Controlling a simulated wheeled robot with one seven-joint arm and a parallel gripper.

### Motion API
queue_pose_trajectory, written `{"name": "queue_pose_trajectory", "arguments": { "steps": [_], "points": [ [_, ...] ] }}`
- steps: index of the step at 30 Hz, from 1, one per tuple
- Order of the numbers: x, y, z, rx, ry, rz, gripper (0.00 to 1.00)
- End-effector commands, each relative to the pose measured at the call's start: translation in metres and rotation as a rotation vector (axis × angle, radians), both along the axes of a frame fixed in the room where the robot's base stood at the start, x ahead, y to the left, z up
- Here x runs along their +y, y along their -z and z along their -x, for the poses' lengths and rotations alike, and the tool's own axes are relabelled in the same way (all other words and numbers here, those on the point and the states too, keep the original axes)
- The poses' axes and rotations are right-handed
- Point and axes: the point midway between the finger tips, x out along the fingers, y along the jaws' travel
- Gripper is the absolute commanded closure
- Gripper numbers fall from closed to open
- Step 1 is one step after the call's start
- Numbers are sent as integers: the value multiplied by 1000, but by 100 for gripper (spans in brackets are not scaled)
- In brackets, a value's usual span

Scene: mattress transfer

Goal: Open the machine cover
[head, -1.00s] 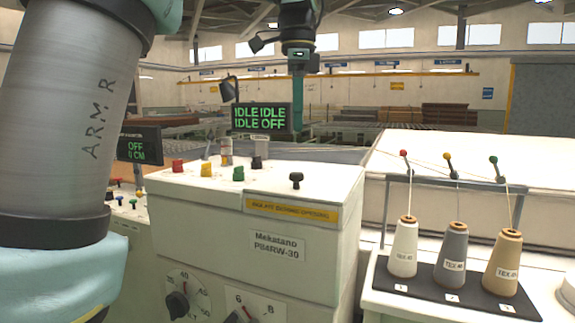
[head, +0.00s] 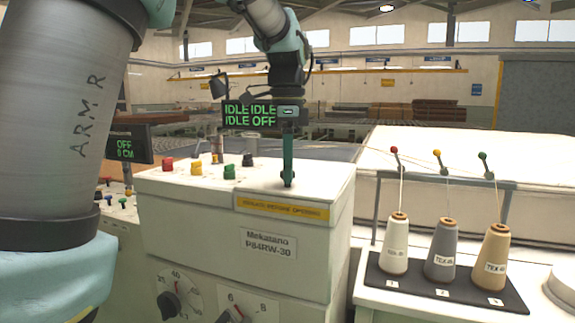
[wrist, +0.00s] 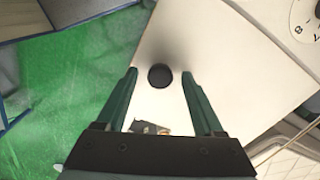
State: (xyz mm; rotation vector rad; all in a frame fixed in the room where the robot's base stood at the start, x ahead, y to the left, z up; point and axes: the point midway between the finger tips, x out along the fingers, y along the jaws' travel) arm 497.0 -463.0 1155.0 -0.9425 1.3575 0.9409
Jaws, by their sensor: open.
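The machine cover (head: 190,213) is the white box top of the machine labelled Mekatano P84RW-30. It lies closed, with a yellow warning strip (head: 282,207) on its front edge. A black knob (wrist: 160,76) stands on its top, seen from above in the wrist view. My gripper (head: 288,183) is over the right part of the cover top and hides the knob in the head view. In the wrist view my gripper (wrist: 159,74) is open, with one finger on each side of the knob and a gap to both. Whether the fingertips reach down to knob height is hard to tell.
Red, yellow, green and black buttons (head: 198,167) stand on the cover's left and back. A screen (head: 250,115) behind reads IDLE and OFF. Several thread cones (head: 440,250) stand on a black base at the right. Dials (head: 172,303) sit on the lower front.

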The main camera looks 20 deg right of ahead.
Motion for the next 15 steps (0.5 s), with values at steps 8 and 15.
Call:
{"name": "queue_pose_trajectory", "arguments": {
  "steps": [8, 15],
  "points": [
    [0, 0, 0, 0, 0, 0, 46],
    [0, 0, 0, 1, 0, 0, 73]
  ]
}}
